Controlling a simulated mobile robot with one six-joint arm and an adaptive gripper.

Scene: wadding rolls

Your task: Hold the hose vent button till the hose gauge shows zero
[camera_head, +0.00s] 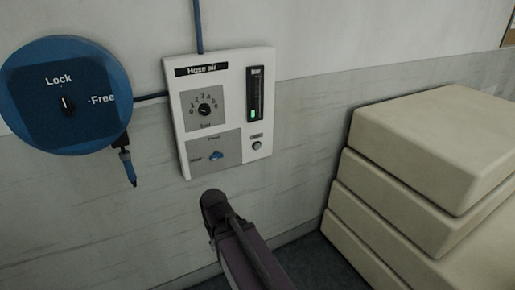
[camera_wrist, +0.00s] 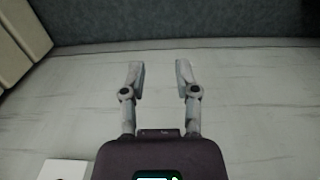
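The white "Hose air" panel (camera_head: 226,95) is on the wall in the head view. Its upright gauge (camera_head: 255,93) shows a short green bar low in its window; its exact reading is too small to tell. A small round grey button (camera_head: 257,145) sits under a tiny label below the gauge. I take it for the vent button; the label is unreadable. In the wrist view my gripper (camera_wrist: 160,75) is open and empty, fingers apart, over bare wall and floor. A white panel corner (camera_wrist: 62,170) shows at the bottom left. The gripper touches no button.
The panel also has a numbered dial (camera_head: 204,110) and a blue lever (camera_head: 216,156). A blue hose reel (camera_head: 66,125) marked "Lock" and "Free" hangs left of it, with a nozzle (camera_head: 128,167) hanging down. Stacked cream blocks (camera_head: 436,135) stand at the right.

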